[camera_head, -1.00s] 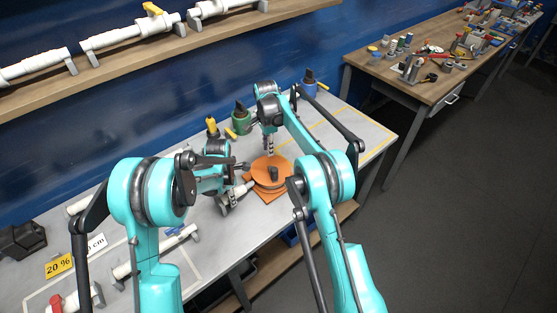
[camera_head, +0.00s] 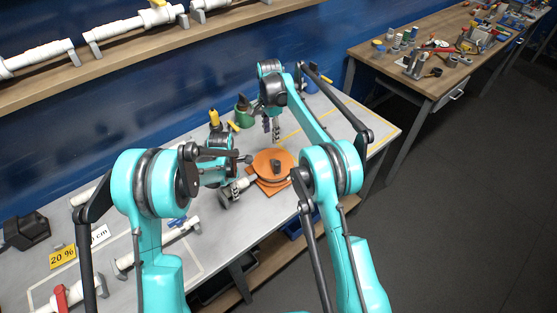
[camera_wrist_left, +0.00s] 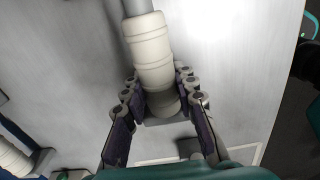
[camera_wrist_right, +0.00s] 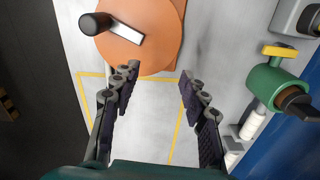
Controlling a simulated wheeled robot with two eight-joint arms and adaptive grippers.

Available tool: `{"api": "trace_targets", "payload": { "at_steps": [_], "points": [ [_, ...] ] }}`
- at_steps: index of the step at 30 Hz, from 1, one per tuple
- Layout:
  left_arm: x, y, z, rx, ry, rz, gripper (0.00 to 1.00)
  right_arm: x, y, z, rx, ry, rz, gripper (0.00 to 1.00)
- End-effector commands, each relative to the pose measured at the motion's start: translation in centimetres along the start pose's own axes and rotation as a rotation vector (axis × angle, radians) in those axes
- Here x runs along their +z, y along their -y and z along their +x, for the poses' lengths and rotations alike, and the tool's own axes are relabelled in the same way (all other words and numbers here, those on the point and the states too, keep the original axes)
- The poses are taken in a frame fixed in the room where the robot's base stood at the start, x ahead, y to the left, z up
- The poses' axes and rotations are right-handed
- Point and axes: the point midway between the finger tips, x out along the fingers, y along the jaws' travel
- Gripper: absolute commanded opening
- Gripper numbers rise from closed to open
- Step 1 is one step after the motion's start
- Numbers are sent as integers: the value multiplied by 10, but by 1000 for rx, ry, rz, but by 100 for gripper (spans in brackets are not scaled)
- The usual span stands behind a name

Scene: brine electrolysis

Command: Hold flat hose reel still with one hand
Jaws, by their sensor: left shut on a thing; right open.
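The flat orange hose reel (camera_head: 281,158) lies on the grey table, with a dark upright knob (camera_head: 275,164) on top. In the right wrist view the reel (camera_wrist_right: 155,45) is at the top, with its crank handle (camera_wrist_right: 95,23). My right gripper (camera_wrist_right: 160,74) is open and empty; its fingertips are close to the reel's edge, and contact cannot be told. In the head view the right gripper (camera_head: 272,132) is behind the reel. My left gripper (camera_wrist_left: 157,88) is shut around a white cylindrical fitting (camera_wrist_left: 150,48) on a grey pipe, left of the reel.
A green bottle-like part (camera_head: 243,115) and a yellow-topped one (camera_head: 214,118) stand at the table's back near the blue wall. White pipes (camera_head: 160,247) and signs (camera_head: 62,256) lie at left. Bare table (camera_head: 345,130) lies to the right.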

Motion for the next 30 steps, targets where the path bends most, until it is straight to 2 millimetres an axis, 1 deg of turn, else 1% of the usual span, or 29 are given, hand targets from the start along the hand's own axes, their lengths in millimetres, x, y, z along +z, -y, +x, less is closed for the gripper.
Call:
{"api": "trace_targets", "payload": {
  "at_steps": [5,20,30],
  "points": [
    [0,0,0,0,0,2,0,4,-10,-9,0,0,-377,44],
    [0,0,0,0,0,2,0,18,-47,-33,0,0,-1641,44],
    [0,0,0,0,0,2,0,28,-76,-46,0,0,-2493,44]
  ]
}}
